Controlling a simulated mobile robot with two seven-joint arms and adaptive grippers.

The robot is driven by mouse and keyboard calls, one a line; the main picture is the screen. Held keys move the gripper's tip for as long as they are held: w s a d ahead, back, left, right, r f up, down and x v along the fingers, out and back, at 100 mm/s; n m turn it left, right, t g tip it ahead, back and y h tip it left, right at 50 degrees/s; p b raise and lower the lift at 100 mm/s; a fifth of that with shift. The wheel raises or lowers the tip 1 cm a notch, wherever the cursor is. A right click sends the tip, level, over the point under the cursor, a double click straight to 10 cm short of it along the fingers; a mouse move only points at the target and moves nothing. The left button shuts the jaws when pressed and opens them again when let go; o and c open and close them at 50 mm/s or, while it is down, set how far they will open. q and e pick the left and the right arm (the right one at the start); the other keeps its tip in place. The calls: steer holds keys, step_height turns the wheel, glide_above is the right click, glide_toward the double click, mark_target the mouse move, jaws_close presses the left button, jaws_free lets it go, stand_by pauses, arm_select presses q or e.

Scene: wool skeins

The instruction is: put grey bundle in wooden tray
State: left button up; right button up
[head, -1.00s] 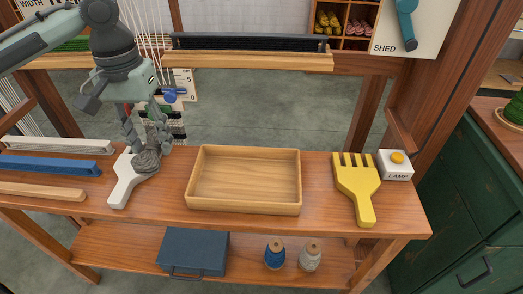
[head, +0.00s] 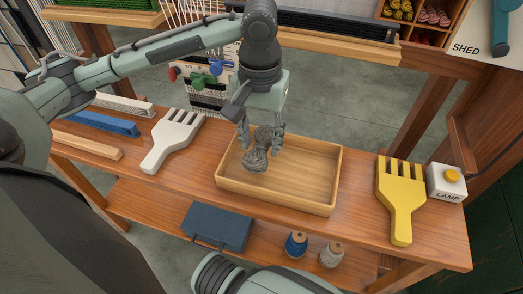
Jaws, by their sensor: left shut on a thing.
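The grey bundle (head: 257,158) is a twisted skein of grey wool. My left gripper (head: 262,137) is shut on its upper part, with a finger on either side. The bundle hangs over the left part of the wooden tray (head: 324,176). Whether its lower end touches the tray floor I cannot tell. The tray is a light, shallow, rectangular box on the bench, and nothing else shows inside it. My right gripper is not in view.
A white comb (head: 172,141) lies left of the tray. A yellow comb (head: 401,200) and a white lamp box (head: 445,183) are on the right. Blue (head: 102,121) and wooden (head: 88,144) bars lie at the left. A lower shelf holds a blue box (head: 217,224) and spools (head: 296,245).

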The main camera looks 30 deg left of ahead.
mark_target(261, 144)
arm_select(q)
steer(key=shift+f, duration=2.05)
steer(key=shift+f, duration=0.1)
steer(key=o, duration=0.9)
steer(key=shift+o, duration=0.2)
step_height(261, 144, up, 12)
steer(key=shift+r, duration=0.1)
